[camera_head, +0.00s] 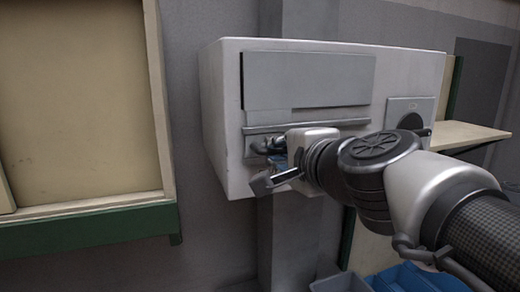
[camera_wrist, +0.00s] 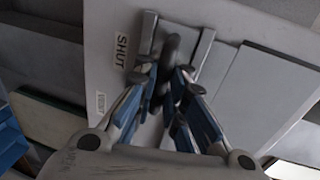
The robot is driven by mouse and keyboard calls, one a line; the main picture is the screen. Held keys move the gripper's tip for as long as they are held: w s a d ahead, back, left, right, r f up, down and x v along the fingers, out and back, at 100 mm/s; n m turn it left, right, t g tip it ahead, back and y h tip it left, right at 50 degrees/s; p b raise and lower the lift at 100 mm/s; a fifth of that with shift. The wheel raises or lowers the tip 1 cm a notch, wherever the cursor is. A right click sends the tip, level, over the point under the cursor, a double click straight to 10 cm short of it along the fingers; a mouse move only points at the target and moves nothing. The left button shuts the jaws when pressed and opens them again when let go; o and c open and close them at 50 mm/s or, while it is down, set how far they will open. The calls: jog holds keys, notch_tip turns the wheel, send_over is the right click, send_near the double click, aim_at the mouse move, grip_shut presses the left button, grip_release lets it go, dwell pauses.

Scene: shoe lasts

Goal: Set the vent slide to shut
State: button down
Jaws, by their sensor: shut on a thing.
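The vent slide, a dark rounded handle (camera_wrist: 171,48), sits in a grey channel on the front of a white wall box (camera_head: 220,110). A SHUT label (camera_wrist: 121,50) is beside the channel in the wrist view, roughly level with the handle. A second, smaller label (camera_wrist: 101,103) is lower down; its word is hard to read. My gripper (camera_wrist: 168,78), with blue-sided fingers, is shut on the handle, one finger on each side. In the head view my gripper (camera_head: 270,150) reaches the lower left of the box front, and its body hides much of the channel.
A grey flap panel (camera_head: 308,80) lies above the channel. A plate with a dark round knob (camera_head: 410,120) is at the right of the box. A wooden shelf (camera_head: 465,135) stands further right. Blue bins (camera_head: 415,279) are below, and a framed board (camera_head: 80,100) is at left.

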jog(key=c, duration=1.8)
grip_release()
jog(key=shift+s+a, duration=0.2)
jog(key=shift+s, duration=0.15)
jog(key=shift+o, duration=0.6)
jog(key=shift+w, duration=0.15)
jog(key=shift+r, duration=0.1)
jog(key=v, duration=1.2)
jog(key=s+d+f+n+g+h+b, duration=0.1)
jog(key=s+d+f+n+g+b, duration=0.1)
jog(key=f, duration=1.4)
jog(key=s+d+f+n+g+h+b, duration=0.2)
jog(key=s+f+n+g+b, duration=0.3)
jog(key=f, duration=1)
jog(key=s+d+f+n+g+h+b, duration=0.1)
jog(key=s+f+n+b, duration=0.6)
jog(key=f, duration=0.9)
jog(key=d+g+b, duration=0.1)
jog(key=g+b, duration=0.1)
jog(key=b, duration=0.1)
jog(key=shift+s+f+h, duration=0.25)
jog(key=shift+f+h, duration=0.1)
jog(key=shift+h, duration=0.05)
